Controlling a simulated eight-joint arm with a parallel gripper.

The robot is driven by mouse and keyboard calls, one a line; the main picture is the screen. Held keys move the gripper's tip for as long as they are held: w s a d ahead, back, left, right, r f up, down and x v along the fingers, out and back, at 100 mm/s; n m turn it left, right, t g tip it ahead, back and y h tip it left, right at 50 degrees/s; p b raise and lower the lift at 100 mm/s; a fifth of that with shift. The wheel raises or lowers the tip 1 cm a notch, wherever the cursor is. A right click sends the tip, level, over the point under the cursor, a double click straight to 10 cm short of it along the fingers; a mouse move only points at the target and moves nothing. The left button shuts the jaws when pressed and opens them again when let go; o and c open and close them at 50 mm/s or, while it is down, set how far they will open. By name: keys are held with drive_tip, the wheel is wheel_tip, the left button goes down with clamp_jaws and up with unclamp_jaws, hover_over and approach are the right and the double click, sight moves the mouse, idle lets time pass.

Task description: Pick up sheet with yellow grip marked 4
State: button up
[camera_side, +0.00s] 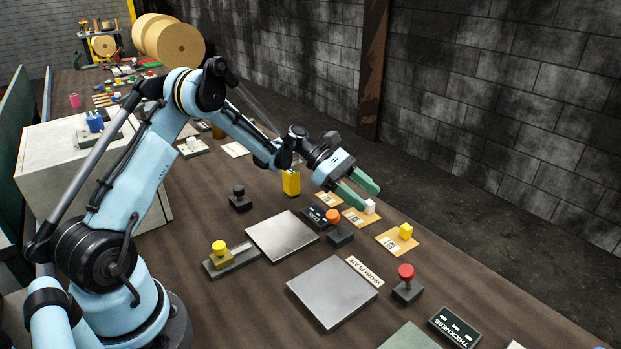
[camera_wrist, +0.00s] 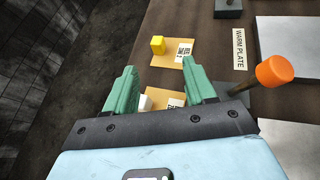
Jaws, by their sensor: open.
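My gripper (camera_side: 370,197), with green fingers, is open and empty above the table. In the wrist view, the gripper (camera_wrist: 160,72) frames a neighbouring tan sheet (camera_wrist: 160,96) with a white grip (camera_wrist: 145,103), partly hidden by my gripper body.
A third tan sheet (camera_side: 329,199) lies to the left. An orange-topped knob (camera_side: 333,216) and a red-topped knob (camera_side: 406,272) stand nearby. Two grey plates (camera_side: 332,292) lie toward my base, with a "WARM PLATE" label (camera_side: 365,271). A yellow block (camera_side: 291,182) stands behind.

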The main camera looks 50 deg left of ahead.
sight(405, 226)
drive_tip(key=shift+a+f+n+h, duration=0.25)
drive_tip(key=shift+f+n+h, duration=0.05)
drive_tip(key=shift+f, duration=0.25)
drive_tip(key=shift+w+d+f, duration=0.1)
drive_tip(key=shift+d+f, duration=0.05)
drive_tip(key=shift+d, duration=0.05)
drive_tip(key=x, duration=0.6)
drive_tip(key=shift+w+d, duration=0.1)
drive_tip(key=shift+d, duration=0.05)
drive_tip(key=shift+r+x, duration=0.1)
drive_tip(key=shift+x, duration=1.25)
drive_tip(key=shift+r+x, duration=0.15)
drive_tip(key=shift+x, duration=1.15)
drive_tip(key=shift+w, duration=0.15)
drive_tip(key=shift+c, duration=0.5)
clamp_jaws()
